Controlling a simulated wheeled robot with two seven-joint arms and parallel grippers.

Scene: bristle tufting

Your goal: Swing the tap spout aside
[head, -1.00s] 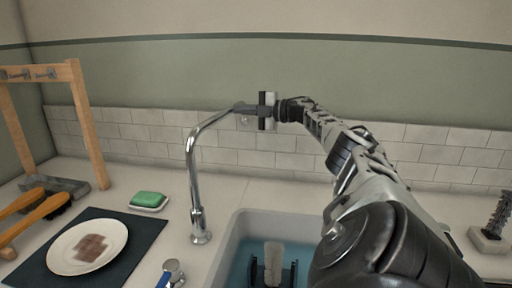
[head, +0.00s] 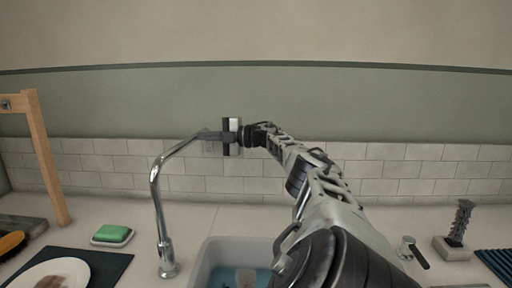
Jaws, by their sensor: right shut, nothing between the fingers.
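The chrome tap spout (head: 157,205) rises from the counter at the left of the sink (head: 199,262) and bends to the right, its end over the basin. My right gripper (head: 203,136) is shut with nothing between its fingers. Its fingertips overlap the spout's end in the picture and hide part of it. I cannot tell whether they touch it. My left gripper is out of view.
A green soap bar (head: 112,233) lies on a white dish on the left. A plate (head: 66,267) sits on a dark mat (head: 112,261) below it. A wooden frame (head: 48,160) stands further left. A brush on a pale block (head: 452,249) and a dark-handled lever (head: 410,248) are on the right.

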